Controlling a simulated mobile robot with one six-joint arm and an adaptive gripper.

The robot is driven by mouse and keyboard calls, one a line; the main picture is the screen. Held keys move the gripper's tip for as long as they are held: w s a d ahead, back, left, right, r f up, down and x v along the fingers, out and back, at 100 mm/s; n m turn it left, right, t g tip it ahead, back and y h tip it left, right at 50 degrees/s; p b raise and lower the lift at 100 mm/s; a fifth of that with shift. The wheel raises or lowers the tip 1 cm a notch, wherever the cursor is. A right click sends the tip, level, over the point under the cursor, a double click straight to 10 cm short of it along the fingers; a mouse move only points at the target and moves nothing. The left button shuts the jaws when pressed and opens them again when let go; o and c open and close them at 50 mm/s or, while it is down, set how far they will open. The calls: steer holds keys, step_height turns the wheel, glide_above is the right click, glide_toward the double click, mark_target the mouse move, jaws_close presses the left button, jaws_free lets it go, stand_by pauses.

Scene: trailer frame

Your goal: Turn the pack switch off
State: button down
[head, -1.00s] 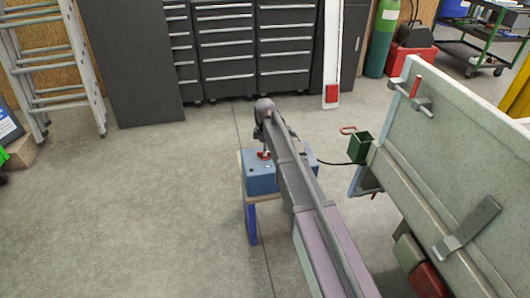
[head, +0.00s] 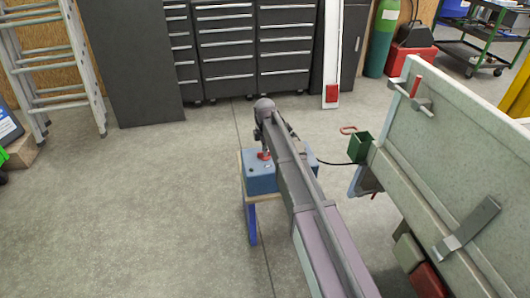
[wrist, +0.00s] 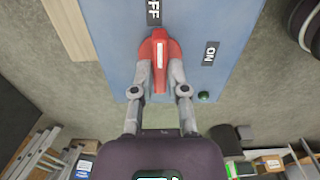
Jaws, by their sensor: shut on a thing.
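The pack is a blue box (head: 262,178) on a small stand in the middle of the head view. In the wrist view its blue face (wrist: 110,30) carries a red switch knob (wrist: 159,48) with a white stripe. The stripe points up the picture at the OFF label (wrist: 153,12); the ON label (wrist: 210,53) is to the right. My gripper (wrist: 160,75) is shut on the knob, one finger at each side. In the head view the red knob (head: 264,155) shows under my gripper; my arm hides part of the box.
A small green lamp or button (wrist: 203,96) is on the box face below ON. A pale trailer frame panel (head: 450,160) with a green holder (head: 358,147) stands to the right. Dark drawer cabinets (head: 226,45) are behind.

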steer(key=c, duration=0.6)
jaws_free()
steer(key=shift+o, duration=0.2)
steer(key=shift+r, duration=0.1)
steer(key=shift+r+p, duration=2.95)
steer(key=shift+p, duration=0.1)
